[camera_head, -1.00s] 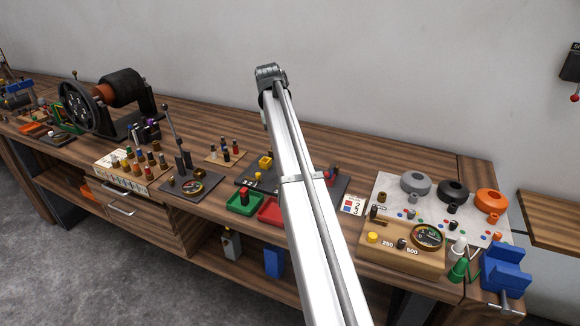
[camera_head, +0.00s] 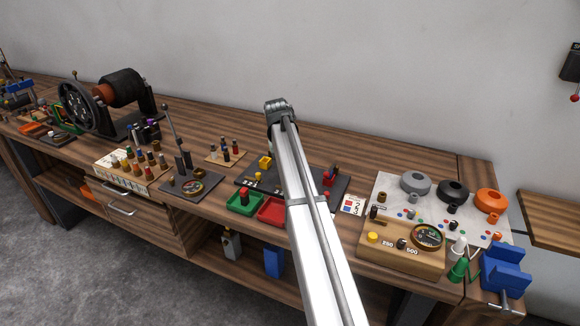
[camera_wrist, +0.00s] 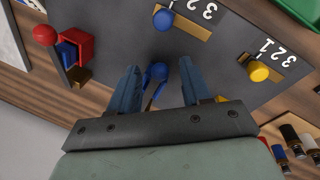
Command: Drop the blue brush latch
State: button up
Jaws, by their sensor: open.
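In the wrist view a small blue part (camera_wrist: 156,74), which looks like the blue brush latch, stands on the dark board (camera_wrist: 118,40). My gripper (camera_wrist: 158,70) is open, with one finger on each side of the blue part. A gap shows on both sides, and I cannot tell how far above the board the fingertips are. A blue round knob (camera_wrist: 163,19) sits at a brass-coloured bar with numbers. In the head view my arm hides the gripper tips and the blue part.
A yellow knob (camera_wrist: 258,71) by another number scale and a red knob (camera_wrist: 44,34) with red and blue blocks share the board. A green tray (camera_head: 244,202) and a red tray (camera_head: 271,209) lie in front. A wooden gauge box (camera_head: 400,250) stands to the right.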

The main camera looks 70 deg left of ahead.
grip_shut()
dwell(0.3)
jog(key=shift+s, duration=0.1)
